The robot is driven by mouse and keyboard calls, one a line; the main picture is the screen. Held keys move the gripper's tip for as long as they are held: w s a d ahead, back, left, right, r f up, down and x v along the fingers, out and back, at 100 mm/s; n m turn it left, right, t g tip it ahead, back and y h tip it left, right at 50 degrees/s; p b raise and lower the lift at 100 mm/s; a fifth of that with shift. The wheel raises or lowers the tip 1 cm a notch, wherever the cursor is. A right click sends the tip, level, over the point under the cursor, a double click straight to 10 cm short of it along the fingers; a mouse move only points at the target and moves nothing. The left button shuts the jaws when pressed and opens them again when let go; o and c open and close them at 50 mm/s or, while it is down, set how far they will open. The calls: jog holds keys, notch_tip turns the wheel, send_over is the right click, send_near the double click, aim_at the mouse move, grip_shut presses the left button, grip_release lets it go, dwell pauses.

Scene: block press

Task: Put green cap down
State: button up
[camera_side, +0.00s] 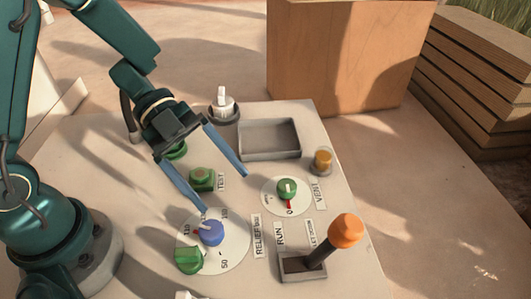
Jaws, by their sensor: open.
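A green cap-like piece (189,261) sits at the lower left edge of the white RELIEF dial (238,256), beside the blue knob (211,232). My gripper (224,192) is open, its two blue fingers spread wide above the panel. No object shows between the fingertips. The left fingertip is near the blue knob in the picture; the right one is between the TEST button and the VENT dial. Another round green piece (176,152) is partly hidden behind my gripper. Which green piece is the cap I cannot tell for certain.
A green TEST button (203,179), a green VENT knob (287,187) and an amber button (322,160) stand on the panel. An orange-topped lever (346,232) rises at front right. A grey tray (268,137) looks empty. A wooden box (345,50) stands behind.

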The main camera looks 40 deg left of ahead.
aim_at(187, 254)
jog(key=s+f+g, duration=0.1)
jog(key=s, duration=0.1)
jog(key=s+a+f+g, duration=0.1)
jog(key=s+g, duration=0.1)
jog(key=s+a+f+g, duration=0.1)
jog(key=s+f, duration=0.1)
jog(key=shift+s+a+f+g+h, duration=0.1)
jog(key=shift+s+a+g+h, duration=0.05)
jog(key=shift+s+g+h, duration=0.2)
jog(key=shift+s+f+g, duration=0.25)
jog(key=shift+s+f, duration=0.1)
jog(key=shift+f, duration=0.1)
jog(key=shift+x, duration=2.6)
jog(key=shift+h, duration=0.25)
grip_shut()
jog(key=shift+r, duration=0.2)
